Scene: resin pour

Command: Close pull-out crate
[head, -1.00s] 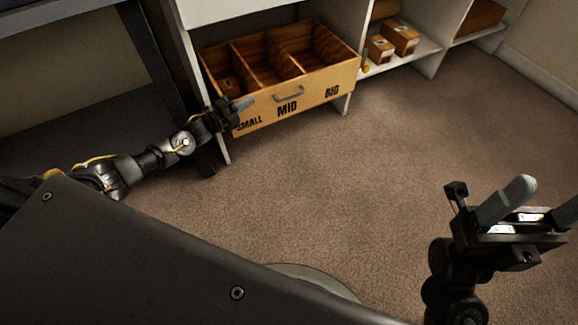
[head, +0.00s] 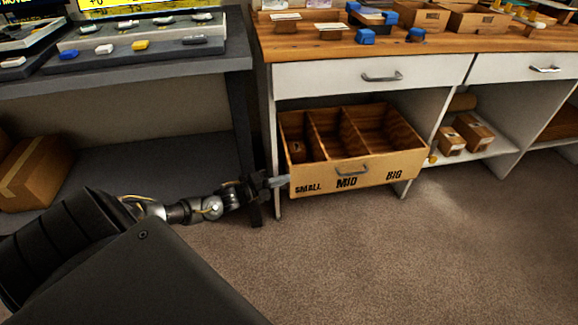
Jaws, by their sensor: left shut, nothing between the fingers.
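The pull-out crate (head: 352,173) is a wooden box marked SMALL, MID and BIG, with a metal handle on its front. It sticks out of the lower opening of the white cabinet, so its inner compartments show. A small item lies in the left compartment; the others look empty. My left gripper (head: 279,182) is shut, its fingertips at the left end of the crate's front, by the word SMALL. I cannot tell if they touch it. My right gripper is out of view.
The white cabinet (head: 330,77) has closed drawers and a wooden top with boxes and blue items. A dark grey bench (head: 150,75) stands left, a cardboard box (head: 35,168) under it. Small boxes (head: 468,136) sit on the shelf at right. The carpet (head: 400,260) in front is clear.

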